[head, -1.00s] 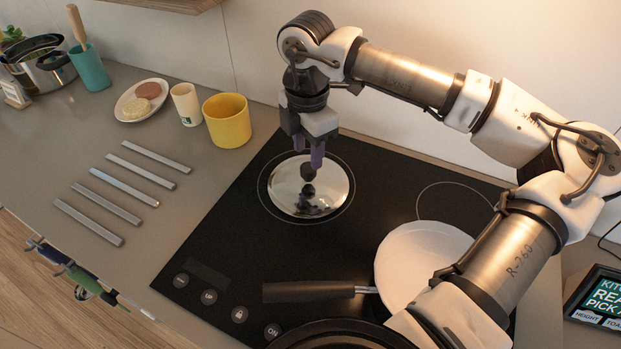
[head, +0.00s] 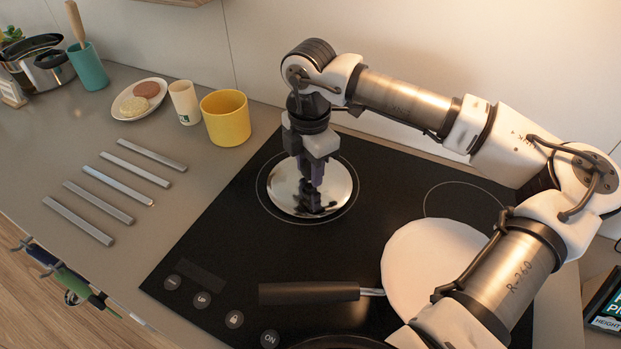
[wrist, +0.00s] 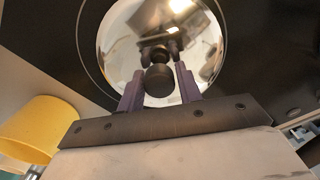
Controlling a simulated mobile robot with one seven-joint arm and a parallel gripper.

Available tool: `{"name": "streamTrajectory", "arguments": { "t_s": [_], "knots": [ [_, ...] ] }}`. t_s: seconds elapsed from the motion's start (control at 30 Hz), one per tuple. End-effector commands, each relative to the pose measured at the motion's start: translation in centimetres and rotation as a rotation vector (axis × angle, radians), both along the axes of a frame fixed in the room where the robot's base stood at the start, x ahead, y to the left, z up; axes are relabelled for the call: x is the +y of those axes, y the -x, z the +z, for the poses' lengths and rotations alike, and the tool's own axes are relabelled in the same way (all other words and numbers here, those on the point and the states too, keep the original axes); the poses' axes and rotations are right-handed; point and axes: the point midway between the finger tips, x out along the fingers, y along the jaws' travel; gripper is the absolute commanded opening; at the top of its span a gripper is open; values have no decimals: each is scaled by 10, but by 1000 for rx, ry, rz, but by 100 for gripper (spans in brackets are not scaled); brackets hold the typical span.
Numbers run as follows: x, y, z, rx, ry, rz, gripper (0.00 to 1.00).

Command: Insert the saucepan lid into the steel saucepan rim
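The saucepan lid (head: 283,190) is a shiny round steel disc with a dark knob. It lies on the left rear ring of the black cooktop, and the wrist view shows it too (wrist: 118,50). My gripper (head: 311,182) points down over the lid. In the wrist view, its purple fingers (wrist: 159,72) stand apart on either side of the dark knob (wrist: 158,78), with small gaps showing. Steel pots (head: 52,70) stand at the far left back of the counter; I cannot tell whether one is the task's saucepan.
A yellow mug (head: 227,118), a white cup (head: 184,102) and a plate of food (head: 139,98) stand left of the cooktop (head: 230,235). Several metal bars (head: 118,187) lie on the counter. A pale pan (head: 425,262) with a dark handle sits right, partly behind my arm.

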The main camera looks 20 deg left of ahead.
Motion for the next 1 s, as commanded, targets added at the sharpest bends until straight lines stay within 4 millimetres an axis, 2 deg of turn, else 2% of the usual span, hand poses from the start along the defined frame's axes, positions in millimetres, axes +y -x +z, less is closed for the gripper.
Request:
{"name": "streamTrajectory", "arguments": {
  "t_s": [0.13, 0.37, 0.8, 1.0],
  "knots": [
    [-1, 2, -5, 10, 5, 1, 11],
    [-1, 2, 0, 9, 6, 2, 11],
    [-1, 1, 38, 5, 4, -1, 10],
    [-1, 1, 48, 4, 3, 0, 10]
  ]
}}
